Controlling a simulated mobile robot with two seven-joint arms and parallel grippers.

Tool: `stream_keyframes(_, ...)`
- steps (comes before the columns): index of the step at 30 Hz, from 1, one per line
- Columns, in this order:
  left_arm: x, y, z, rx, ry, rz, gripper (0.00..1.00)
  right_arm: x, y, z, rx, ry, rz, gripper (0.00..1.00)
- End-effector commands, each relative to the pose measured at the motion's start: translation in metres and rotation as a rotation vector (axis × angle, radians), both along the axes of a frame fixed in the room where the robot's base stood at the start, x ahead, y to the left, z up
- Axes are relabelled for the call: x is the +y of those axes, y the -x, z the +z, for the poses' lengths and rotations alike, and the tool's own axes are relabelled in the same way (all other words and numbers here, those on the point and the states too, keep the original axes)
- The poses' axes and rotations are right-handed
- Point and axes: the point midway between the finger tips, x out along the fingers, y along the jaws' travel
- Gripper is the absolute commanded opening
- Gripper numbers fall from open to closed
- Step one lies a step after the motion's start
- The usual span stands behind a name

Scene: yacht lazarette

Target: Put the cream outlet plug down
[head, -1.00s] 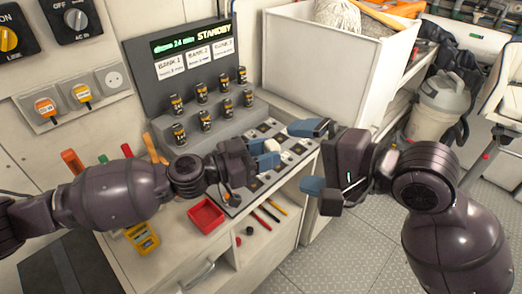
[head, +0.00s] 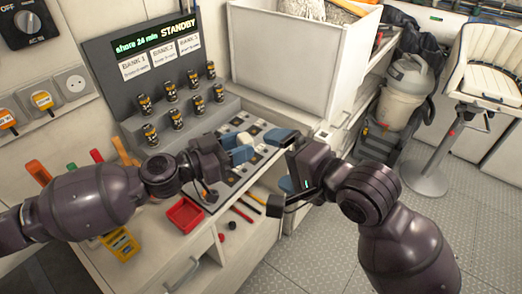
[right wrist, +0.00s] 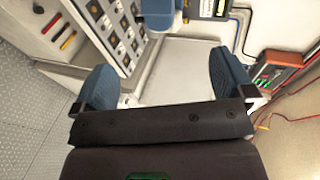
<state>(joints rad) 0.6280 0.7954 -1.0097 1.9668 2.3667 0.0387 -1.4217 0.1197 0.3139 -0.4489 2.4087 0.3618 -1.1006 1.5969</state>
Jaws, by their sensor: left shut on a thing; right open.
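My left gripper (head: 238,146) is shut on the cream outlet plug (head: 245,138), which shows as a small pale block at its blue fingertips. It is over the board with dark square cells (head: 266,128) at the right of the counter; I cannot tell whether the plug touches the board. In the right wrist view part of the left gripper (right wrist: 160,14) shows at the top edge, and I cannot make out the plug there. My right gripper (head: 284,161) is open and empty, right of the board; its two blue fingers stand apart in the right wrist view (right wrist: 160,85).
Several dark cans (head: 151,134) stand on a grey stepped rack below a STANDBY display (head: 150,45). A red tray (head: 186,213) lies at the counter's front. A white bin (head: 290,62) stands behind.

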Motion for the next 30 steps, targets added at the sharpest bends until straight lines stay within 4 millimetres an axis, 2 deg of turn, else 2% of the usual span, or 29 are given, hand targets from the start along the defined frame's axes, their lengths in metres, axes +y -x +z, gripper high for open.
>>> stream_keyframes(12, 0.0, 0.0, 0.0, 0.0, 0.0, 0.0, 0.0, 0.041, -0.048, -0.022, 0.0, 0.0, 0.002, 1.0)
stream_keyframes(18, 0.0, 0.0, 0.0, 0.0, 0.0, 0.0, 0.0, 0.055, -0.065, -0.03, -0.001, 0.0, 0.001, 1.0)
stream_keyframes(30, 0.0, 0.0, 0.0, 0.0, 0.0, 0.0, 0.0, 0.063, -0.073, -0.034, 0.0, 0.0, 0.001, 1.0)
